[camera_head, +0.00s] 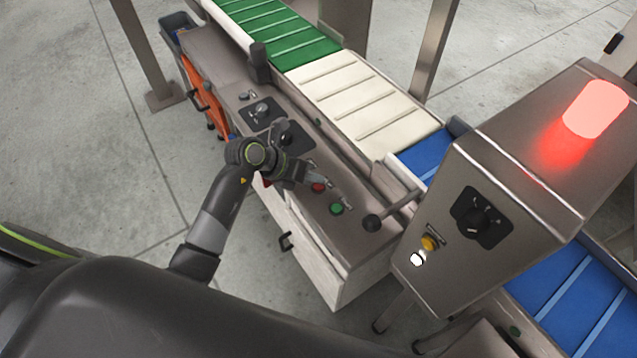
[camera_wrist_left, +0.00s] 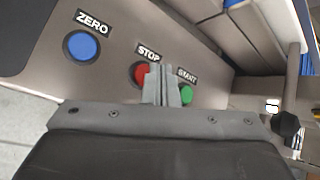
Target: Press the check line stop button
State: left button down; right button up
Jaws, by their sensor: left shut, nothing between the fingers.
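The red stop button (camera_head: 318,187) sits on the sloping grey control panel (camera_head: 357,228), beside the green start button (camera_head: 336,208). In the left wrist view the red button (camera_wrist_left: 139,75) is under a STOP label, partly covered by my fingers. The green button (camera_wrist_left: 186,94) is to its right and the blue ZERO button (camera_wrist_left: 82,46) to its left. My left gripper (camera_head: 303,176) is shut and empty, its tips close to the red button. It also shows in the left wrist view (camera_wrist_left: 161,82). I cannot tell whether it touches. My right gripper is not in view.
A black-knobbed lever (camera_head: 372,222) sticks out near the green button. A steel cabinet (camera_head: 497,178) with a lit red beacon (camera_head: 597,108), black dial (camera_head: 481,217) and yellow button (camera_head: 429,243) stands to the right. A conveyor with green, cream and blue belts (camera_head: 352,98) runs behind the panel.

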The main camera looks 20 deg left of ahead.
aim_at(314, 187)
pick_arm(q)
jog(key=shift+r, duration=0.1)
notch_tip(314, 187, up, 5)
jog(key=p, duration=0.4)
jog(key=shift+p, duration=0.4)
dwell(0.4)
